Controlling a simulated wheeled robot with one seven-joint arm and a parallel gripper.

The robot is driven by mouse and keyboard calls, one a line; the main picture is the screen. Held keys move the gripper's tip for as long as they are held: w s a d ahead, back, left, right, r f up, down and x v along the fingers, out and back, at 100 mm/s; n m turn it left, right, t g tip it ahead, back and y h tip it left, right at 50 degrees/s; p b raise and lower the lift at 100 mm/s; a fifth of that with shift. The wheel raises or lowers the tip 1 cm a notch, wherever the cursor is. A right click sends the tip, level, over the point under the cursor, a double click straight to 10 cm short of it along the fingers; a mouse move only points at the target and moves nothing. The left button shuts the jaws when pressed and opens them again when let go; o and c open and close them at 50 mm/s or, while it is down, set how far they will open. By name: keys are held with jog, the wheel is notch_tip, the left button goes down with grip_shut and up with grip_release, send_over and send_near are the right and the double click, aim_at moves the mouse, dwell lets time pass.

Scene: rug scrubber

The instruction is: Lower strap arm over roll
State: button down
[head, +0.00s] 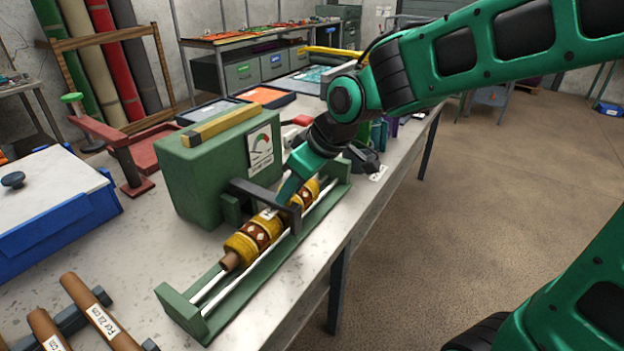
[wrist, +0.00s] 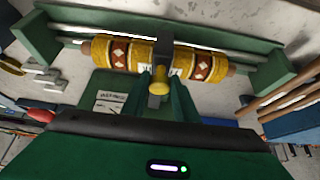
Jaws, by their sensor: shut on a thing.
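The roll (head: 243,246), a rolled yellow rug with red and white diamonds, lies on white rods in a green cradle (head: 195,322). The dark strap arm (head: 262,194) reaches from the green machine across the middle of the roll. In the wrist view the strap arm (wrist: 158,48) crosses the roll (wrist: 112,54). I cannot tell whether it touches the roll. My gripper (head: 281,198) is at the strap arm, partly hiding the roll. In the wrist view my gripper (wrist: 160,84) is shut on the strap arm's yellow knob (wrist: 160,78). A label on the roll is partly hidden.
The green machine (head: 200,169) with a dial stands behind the cradle. A blue box (head: 60,228) with a white lid is at left, and brown tubes (head: 101,315) lie front left. The table's right edge is close to the cradle. The floor (head: 500,180) at right is open.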

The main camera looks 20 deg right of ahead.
jog(key=shift+s+d+f, duration=0.2)
jog(key=shift+s+f, duration=0.3)
jog(key=shift+f, duration=0.2)
jog(key=shift+d, duration=0.3)
jog(key=c, duration=1.5)
grip_release()
jog(key=shift+w+d, duration=0.1)
jog(key=shift+o, duration=0.3)
jog(key=shift+r, duration=0.1)
jog(key=shift+r, duration=0.1)
jog(key=shift+r, duration=0.3)
jog(key=v, duration=0.9)
jog(key=shift+d+r, duration=0.2)
jog(key=shift+r, duration=0.15)
